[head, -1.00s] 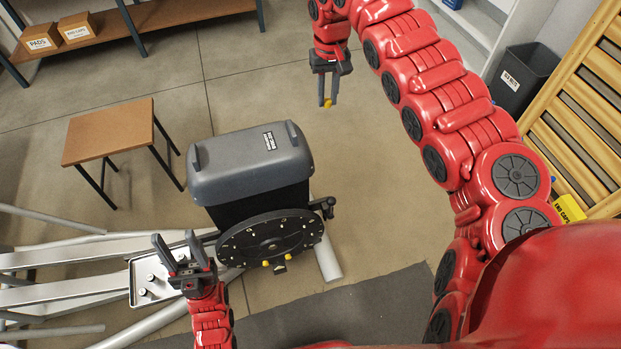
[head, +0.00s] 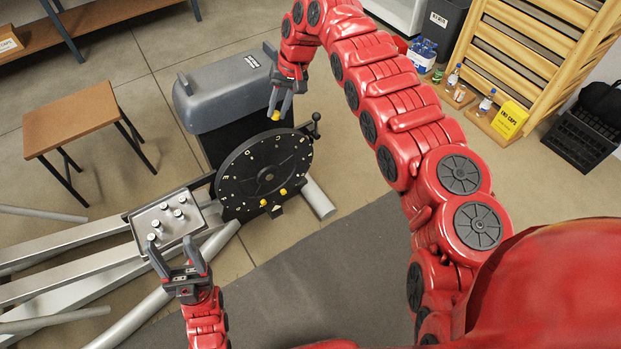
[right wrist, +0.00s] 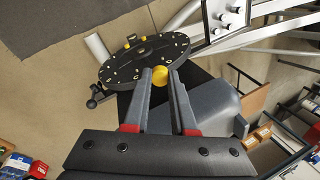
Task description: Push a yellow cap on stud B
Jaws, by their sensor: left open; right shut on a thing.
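My right gripper (head: 279,106) is shut on a yellow cap (head: 274,115) above the rim of the round black disc (head: 240,165). The cap shows between the fingertips in the right wrist view (right wrist: 159,76), apart from the disc. The disc carries small pale marks around its face; I cannot read which is stud B. Two other yellow caps (head: 283,191) sit low on the disc, close together. My left gripper (head: 170,243) is open and empty in front of the metal plate.
The grey housing (head: 225,92) stands behind the disc. A metal plate with several silver posts (head: 190,228) lies left of it on the frame tubes. A brown stool (head: 75,120) stands at left. A yellow end caps box (head: 510,119) and bottles are at right.

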